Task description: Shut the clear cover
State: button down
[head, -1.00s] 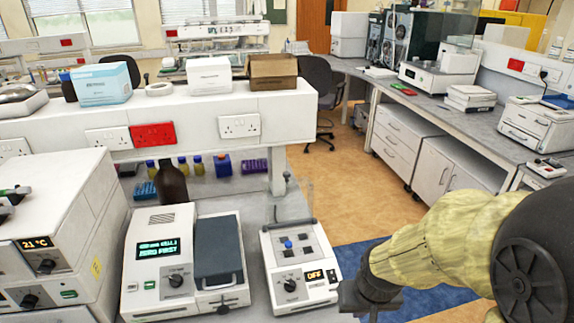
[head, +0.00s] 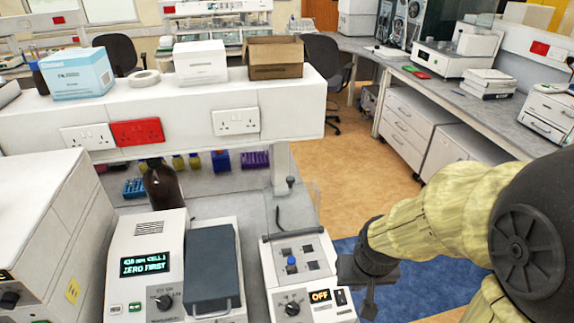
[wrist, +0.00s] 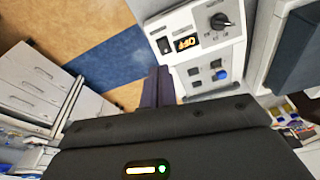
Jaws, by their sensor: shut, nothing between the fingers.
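The small white device (head: 308,297) has a dark panel reading OFF, a knob and a blue-topped item among dark square wells. A clear cover (head: 313,196) seems to stand raised at its back edge, above a dark hinge bar; it is faint and only partly made out. My gripper (head: 370,303) is just right of the device, pointing down, apart from the cover. In the wrist view its dark fingers (wrist: 159,86) are together and empty, beside the device's side (wrist: 200,60). The cover is not clearly made out in the wrist view.
A white instrument with a lit screen (head: 150,262) and dark lid (head: 212,268) stands left of the device. A brown bottle (head: 163,187) is behind it. A white shelf (head: 190,110) with sockets and boxes runs above the bench. Open floor (head: 345,210) lies to the right.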

jog(key=w+a+r+n+p, duration=0.1)
jog(key=w+a+r, duration=0.3)
jog(key=w, duration=0.7)
jog(key=w+a+r+n+t+y+p, duration=0.1)
jog(key=w+a+r, duration=0.4)
jog(key=w, duration=0.6)
jog(key=w+a+r+n+p, duration=0.1)
jog(key=w+a+r, duration=0.4)
jog(key=w, duration=0.6)
jog(key=shift+a+r+n+t, duration=0.25)
jog(key=shift+a+n+t, duration=0.05)
jog(key=shift+n, duration=0.2)
jog(key=shift+w+f, duration=0.1)
jog(key=shift+w, duration=0.05)
notch_tip(320, 180, down, 9)
jog(key=p, duration=0.5)
jog(key=shift+f+p, duration=0.15)
jog(key=shift+p, duration=0.2)
jog(key=shift+s+d+b, duration=0.2)
jog(key=shift+d+b, duration=0.1)
jog(key=shift+b, duration=0.3)
